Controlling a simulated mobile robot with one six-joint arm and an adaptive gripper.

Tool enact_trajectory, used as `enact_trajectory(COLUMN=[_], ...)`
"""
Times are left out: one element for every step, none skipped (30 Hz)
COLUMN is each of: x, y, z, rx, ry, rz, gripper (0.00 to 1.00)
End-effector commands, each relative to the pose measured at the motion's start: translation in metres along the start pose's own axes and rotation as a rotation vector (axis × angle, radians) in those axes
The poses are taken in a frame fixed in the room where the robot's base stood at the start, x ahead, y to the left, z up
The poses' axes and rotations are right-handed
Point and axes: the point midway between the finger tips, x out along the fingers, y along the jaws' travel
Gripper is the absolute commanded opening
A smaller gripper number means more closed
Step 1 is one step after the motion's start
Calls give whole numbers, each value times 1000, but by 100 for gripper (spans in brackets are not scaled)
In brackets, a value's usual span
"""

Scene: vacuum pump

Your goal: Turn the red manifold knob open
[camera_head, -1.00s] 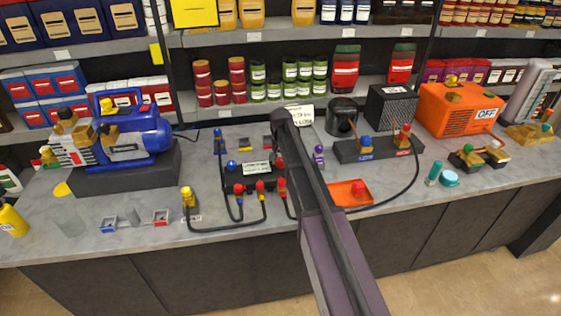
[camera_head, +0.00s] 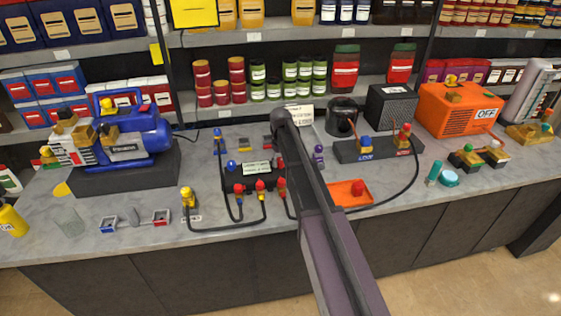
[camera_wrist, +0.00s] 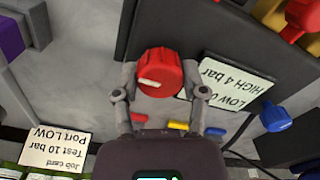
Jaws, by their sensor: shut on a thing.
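The red manifold knob (camera_wrist: 160,75), with a white line on its face, is between the fingers of my gripper (camera_wrist: 160,92) in the wrist view. The fingers are shut on it from both sides. The white line points toward the left of the picture. The blue knob also shows in the wrist view (camera_wrist: 275,117). A HIGH/LOW label (camera_wrist: 228,84) lies beside the red knob.
Hoses with red ends (camera_head: 260,186) run from the manifold's front. A yellow fitting (camera_head: 188,197) stands at its left and an orange tray (camera_head: 349,193) at its right. A job card (camera_wrist: 55,147) reads "Test 10 bar, Port LOW". A blue pump (camera_head: 140,140) stands at left.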

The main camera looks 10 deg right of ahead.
Motion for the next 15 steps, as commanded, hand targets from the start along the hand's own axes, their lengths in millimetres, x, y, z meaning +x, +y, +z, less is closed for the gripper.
enact_trajectory(x=[0,0,0,0,0,0,0,0,0,0,0,0,0,0,0], y=[0,0,-1,-1,-1,-1,-1,-1,-1,-1,-1,-1,-1,-1,-1], z=[1,1,1,1,1,1,1,1,1,1,1,1,1,1,1], rx=[-16,-23,-33,-39,-43,-47,-50,-51,-53,-53,-54,-54,-53,-53,-53], ry=[-2,-2,-2,-2,-2,-2,-2,-2,-2,-2,-2,-2,-2,-2,-2], rz=[-1,-1,-1,-1,-1,-1,-1,-2,-2,-2,-2,-2,-2,-2,-2], gripper=[8,8,8,8,8,8,8,8,8,8,8,8,8,8,8])
